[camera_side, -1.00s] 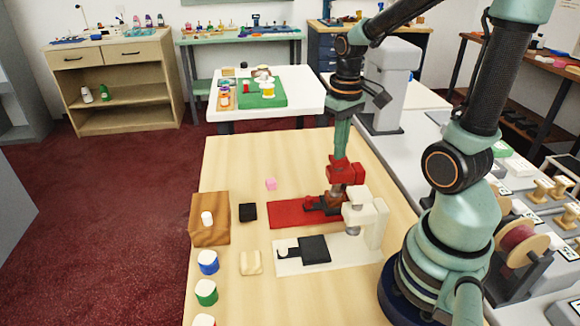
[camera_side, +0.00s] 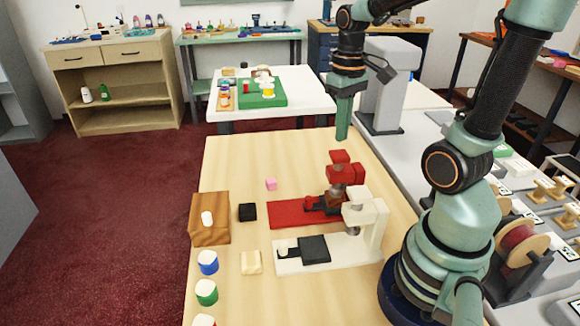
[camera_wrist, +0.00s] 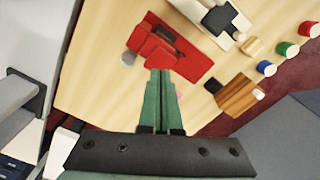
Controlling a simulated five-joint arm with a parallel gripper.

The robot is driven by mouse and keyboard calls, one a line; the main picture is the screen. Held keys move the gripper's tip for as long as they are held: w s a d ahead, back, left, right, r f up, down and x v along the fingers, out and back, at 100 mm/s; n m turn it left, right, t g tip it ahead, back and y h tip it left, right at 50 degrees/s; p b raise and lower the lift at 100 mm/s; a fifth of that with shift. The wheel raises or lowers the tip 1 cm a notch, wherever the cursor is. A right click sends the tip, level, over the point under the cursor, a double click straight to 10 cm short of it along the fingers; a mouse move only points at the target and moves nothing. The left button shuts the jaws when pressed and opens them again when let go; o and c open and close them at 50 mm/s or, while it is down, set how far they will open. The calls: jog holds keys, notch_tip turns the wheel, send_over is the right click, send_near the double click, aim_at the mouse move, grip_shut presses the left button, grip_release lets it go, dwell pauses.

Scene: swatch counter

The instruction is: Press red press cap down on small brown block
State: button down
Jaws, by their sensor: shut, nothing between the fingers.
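The red press stands on the wooden table with a flat red base (camera_side: 285,213) and a red press cap (camera_side: 340,158) on top of its head. The small brown block (camera_side: 316,203) appears as a dark brown shape under the red head, partly hidden by it. My gripper (camera_side: 342,136) is shut and empty, pointing down above and clear of the red cap. In the wrist view the shut green fingers (camera_wrist: 160,75) reach toward the red press, whose cap (camera_wrist: 153,47) shows just beyond the tips.
A white press (camera_side: 372,240) with a dark pad stands just in front of the red one. The table's far left is clear.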

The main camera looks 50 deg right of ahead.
jog(key=shift+r, duration=1.75)
jog(key=w+a+r+n+t, duration=0.1)
jog(key=a+t, duration=0.4)
jog(key=a, duration=0.6)
jog(key=shift+w+a+r+n+t, duration=0.25)
jog(key=shift+w+a+n, duration=0.2)
jog(key=shift+n, duration=0.55)
